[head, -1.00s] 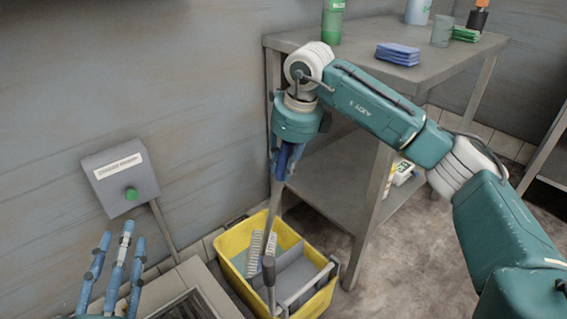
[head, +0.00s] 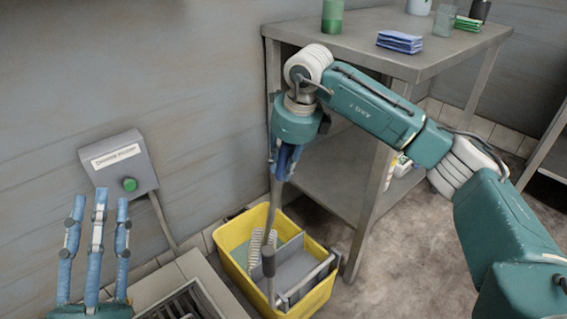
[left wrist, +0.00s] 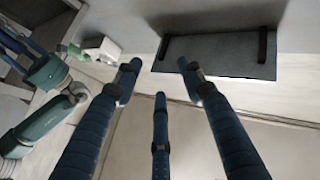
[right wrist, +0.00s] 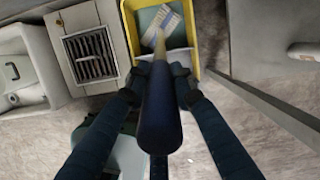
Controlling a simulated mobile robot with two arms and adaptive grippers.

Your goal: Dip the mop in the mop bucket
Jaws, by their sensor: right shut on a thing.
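The yellow mop bucket (head: 237,272) stands on the floor in front of the wall, with a grey wringer insert (head: 297,272). My right gripper (head: 285,165) is above the bucket, shut on the upright mop handle (right wrist: 160,120). The handle runs down toward the bucket. White mop strands (head: 258,245) show inside the bucket's left part, and also in the right wrist view (right wrist: 160,28). How deep they sit is hard to tell. My left gripper (head: 95,215) is open and empty at the lower left; its spread fingers also show in the left wrist view (left wrist: 160,80).
A grey control box (head: 120,165) with a green button is on the wall side. A metal shelf table (head: 365,55) with cups and folded cloths (head: 400,42) stands close behind the bucket at right.

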